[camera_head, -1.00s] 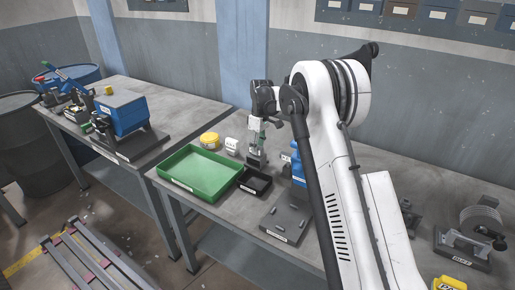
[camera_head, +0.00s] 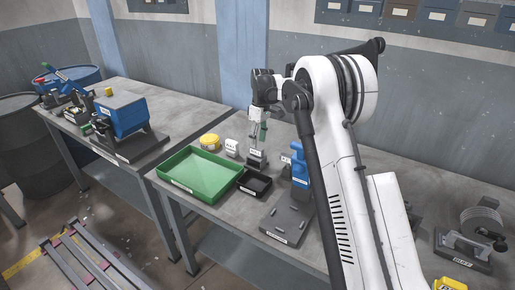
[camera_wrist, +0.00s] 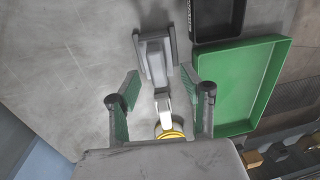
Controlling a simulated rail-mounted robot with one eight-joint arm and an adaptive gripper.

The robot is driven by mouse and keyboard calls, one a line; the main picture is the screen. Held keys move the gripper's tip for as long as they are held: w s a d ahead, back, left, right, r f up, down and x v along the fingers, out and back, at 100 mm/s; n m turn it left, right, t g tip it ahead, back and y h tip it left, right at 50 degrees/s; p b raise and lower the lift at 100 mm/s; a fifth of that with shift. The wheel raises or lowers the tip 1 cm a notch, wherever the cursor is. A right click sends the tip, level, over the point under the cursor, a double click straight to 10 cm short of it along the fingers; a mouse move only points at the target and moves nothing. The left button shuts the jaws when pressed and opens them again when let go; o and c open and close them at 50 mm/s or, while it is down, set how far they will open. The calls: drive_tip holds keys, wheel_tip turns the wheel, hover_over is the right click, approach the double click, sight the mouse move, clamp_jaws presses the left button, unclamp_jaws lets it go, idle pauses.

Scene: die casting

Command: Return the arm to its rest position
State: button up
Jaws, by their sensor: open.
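My gripper (camera_head: 258,136) is on the bent white arm, pointing down over the right-hand table. It is open, with its green-padded fingers apart and nothing between them. In the wrist view my gripper (camera_wrist: 160,88) shows both fingers spread above a small grey stand (camera_wrist: 153,62). The stand (camera_head: 256,160) sits on the table just below the fingers in the head view. A white labelled block (camera_head: 232,147) and a yellow-topped round container (camera_head: 210,141) stand to its left. My arm hides part of the table on the right.
A green tray (camera_head: 201,174) and a small black tray (camera_head: 254,184) lie in front of the gripper. A blue device (camera_head: 299,165) stands close on the right, behind a grey plate (camera_head: 286,219). A grinder-like machine (camera_head: 476,235) is far right. Space above the table is clear.

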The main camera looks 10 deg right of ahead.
drive_tip(key=s+r+m+t, duration=0.1)
drive_tip(key=s+r, duration=0.4)
drive_tip(key=r, duration=0.4)
drive_tip(key=s+r+m+t, duration=0.1)
drive_tip(key=s+r, duration=0.4)
drive_tip(key=r, duration=0.4)
drive_tip(key=s+r+m+t, duration=0.1)
drive_tip(key=s+r, duration=0.1)
drive_tip(key=s, duration=0.4)
drive_tip(key=s+r+m+t, duration=0.1)
drive_tip(key=s+r+m, duration=0.15)
drive_tip(key=s, duration=0.45)
drive_tip(key=s+f+m+t, duration=0.1)
drive_tip(key=s+f, duration=0.3)
drive_tip(key=s, duration=0.8)
drive_tip(key=s+f+m+t+h, duration=0.1)
drive_tip(key=s+f+m+t, duration=0.1)
drive_tip(key=s, duration=1.1)
wheel_tip(320, 180, down, 3)
drive_tip(key=shift+a+r+t, duration=0.2)
drive_tip(key=shift+a+t, duration=0.05)
drive_tip(key=shift+t, duration=0.35)
